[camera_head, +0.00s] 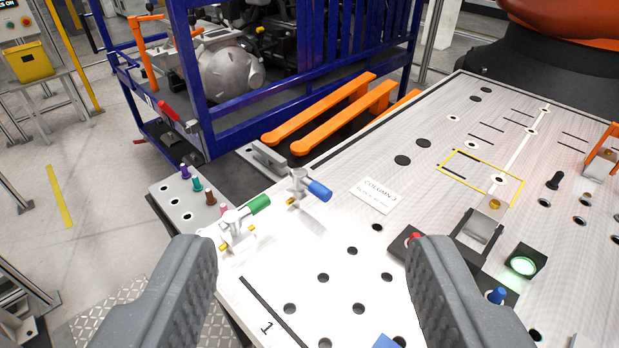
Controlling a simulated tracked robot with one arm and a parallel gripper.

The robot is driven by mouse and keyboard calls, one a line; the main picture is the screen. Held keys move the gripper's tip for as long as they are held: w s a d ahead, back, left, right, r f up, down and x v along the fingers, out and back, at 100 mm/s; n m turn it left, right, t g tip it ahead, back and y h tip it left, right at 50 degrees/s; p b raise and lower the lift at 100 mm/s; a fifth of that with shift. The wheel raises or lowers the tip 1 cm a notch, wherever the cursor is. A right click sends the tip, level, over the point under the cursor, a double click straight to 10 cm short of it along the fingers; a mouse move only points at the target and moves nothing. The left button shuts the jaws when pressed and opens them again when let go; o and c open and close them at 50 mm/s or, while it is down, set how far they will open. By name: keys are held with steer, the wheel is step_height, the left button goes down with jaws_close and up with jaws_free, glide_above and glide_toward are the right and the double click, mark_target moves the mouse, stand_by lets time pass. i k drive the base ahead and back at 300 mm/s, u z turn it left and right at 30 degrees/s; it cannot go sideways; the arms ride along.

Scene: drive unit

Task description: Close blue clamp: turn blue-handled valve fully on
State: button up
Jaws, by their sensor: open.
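The blue-handled valve (319,191) stands near the left edge of the white perforated plate (330,262). Its handle points to the lower right, away from its metal body (297,186). A green-handled valve (259,205) stands in front of it, to the lower left, with its handle pointing to the upper right. My gripper (317,250) is open and empty, its two dark fingers spread wide at the bottom of the view. Both valves lie beyond the fingertips, and nothing is between the fingers except the plate behind. The blue clamp cannot be identified for certain.
Orange bars (320,110) and a blue frame (200,80) stand behind. A black fixture with a green-lit button (523,264) and blue knob (497,295) is at right. The plate's middle is mostly bare.

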mark_target(300, 179)
steer(key=z, duration=0.05)
steer(key=k, duration=0.65)
steer(key=u, duration=0.45)
steer(key=i, duration=1.55)
steer(key=z, duration=0.15)
